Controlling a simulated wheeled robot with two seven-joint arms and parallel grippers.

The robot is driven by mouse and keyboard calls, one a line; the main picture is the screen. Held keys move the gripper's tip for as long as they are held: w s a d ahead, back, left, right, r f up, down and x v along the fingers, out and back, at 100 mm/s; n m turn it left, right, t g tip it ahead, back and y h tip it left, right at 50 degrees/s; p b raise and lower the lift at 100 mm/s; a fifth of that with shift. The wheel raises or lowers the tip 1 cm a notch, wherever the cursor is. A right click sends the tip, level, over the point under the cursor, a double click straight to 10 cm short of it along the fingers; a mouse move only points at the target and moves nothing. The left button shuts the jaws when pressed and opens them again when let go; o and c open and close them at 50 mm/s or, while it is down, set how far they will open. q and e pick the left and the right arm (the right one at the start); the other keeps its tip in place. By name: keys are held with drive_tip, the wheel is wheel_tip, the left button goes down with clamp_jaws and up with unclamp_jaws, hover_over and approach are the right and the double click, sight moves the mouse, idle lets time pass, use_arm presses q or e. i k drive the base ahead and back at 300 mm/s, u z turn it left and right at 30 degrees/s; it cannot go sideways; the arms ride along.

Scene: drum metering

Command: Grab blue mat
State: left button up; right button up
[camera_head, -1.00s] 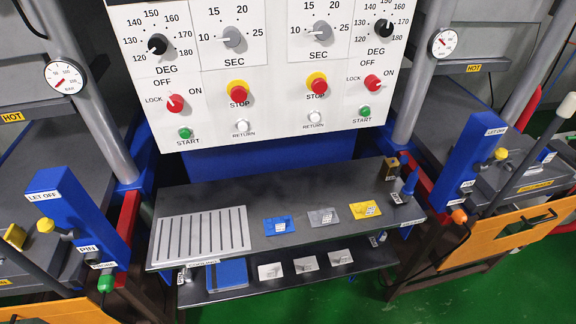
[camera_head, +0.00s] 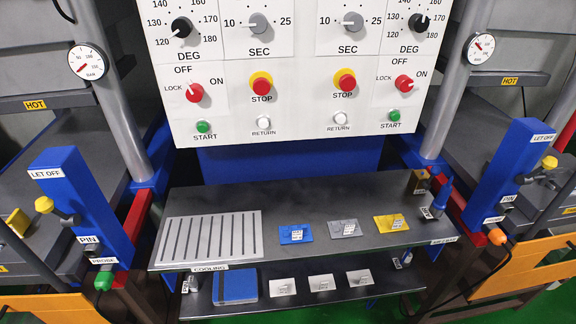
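A flat blue square piece (camera_head: 235,286) lies on the lower shelf, toward its left end, below the slotted grey cooling plate. A smaller blue plate (camera_head: 289,236) with a small white label block lies on the upper shelf, right of the cooling plate. I cannot tell from the view alone which of these two is called the blue mat. Neither of my grippers shows in the head view.
The upper shelf (camera_head: 300,195) carries the slotted cooling plate (camera_head: 208,217), a grey plate (camera_head: 344,230) and a yellow plate (camera_head: 391,224). Pale cards lie on the lower shelf. Blue posts (camera_head: 75,190) flank the shelves. The control panel (camera_head: 310,90) stands above and behind.

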sight(297, 233)
drive_tip(key=k, duration=1.15)
drive_tip(key=u, duration=1.2)
drive_tip(key=i, duration=1.05)
drive_tip(key=z, duration=0.6)
drive_tip(key=i, duration=0.6)
drive_tip(key=z, duration=0.7)
